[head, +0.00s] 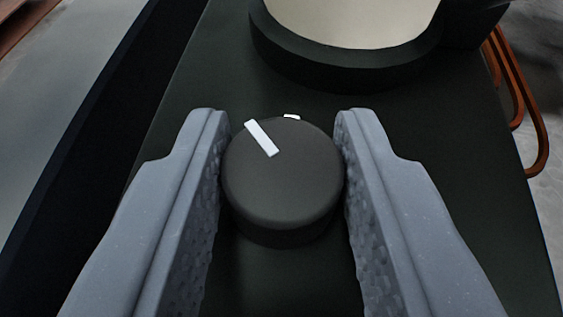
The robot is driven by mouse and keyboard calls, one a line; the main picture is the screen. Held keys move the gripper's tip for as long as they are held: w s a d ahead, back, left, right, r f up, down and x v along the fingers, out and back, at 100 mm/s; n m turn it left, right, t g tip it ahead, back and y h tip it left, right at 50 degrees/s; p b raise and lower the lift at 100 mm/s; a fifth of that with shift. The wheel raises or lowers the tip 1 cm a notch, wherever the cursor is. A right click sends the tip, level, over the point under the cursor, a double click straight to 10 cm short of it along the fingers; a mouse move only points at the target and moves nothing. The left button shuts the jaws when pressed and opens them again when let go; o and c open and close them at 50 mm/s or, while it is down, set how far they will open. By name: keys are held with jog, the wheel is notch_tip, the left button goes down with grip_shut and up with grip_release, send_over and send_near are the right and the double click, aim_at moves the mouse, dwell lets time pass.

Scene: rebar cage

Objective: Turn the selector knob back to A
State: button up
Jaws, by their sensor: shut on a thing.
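The selector knob (284,185) is a dark round knob on a dark panel, with a white pointer line on its top. The pointer is tilted to the upper left. A small white mark (291,117) shows just behind the knob's far edge, mostly hidden by the knob. I cannot read any letter A. My gripper (283,165) has one grey finger on each side of the knob and is shut on it. The textured inner pads face the knob's left and right sides.
A large cream-coloured round part with a black collar (340,62) stands on the panel behind the knob. Orange-brown bent bars (520,90) show at the right. A dark edge (75,130) runs along the panel's left, with grey floor beyond.

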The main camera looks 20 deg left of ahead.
jog(key=shift+d+n+g+y+b, duration=0.2)
jog(key=shift+n+g+y+b, duration=0.3)
jog(key=shift+n+y+b, duration=0.85)
jog(key=shift+a+n+y, duration=0.1)
jog(key=shift+n+y, duration=0.15)
jog(key=shift+y, duration=0.1)
jog(key=o, duration=0.9)
jog(key=shift+g, duration=0.3)
jog(key=shift+o, duration=0.2)
jog(key=shift+a+p, duration=0.1)
jog(key=shift+p, duration=0.2)
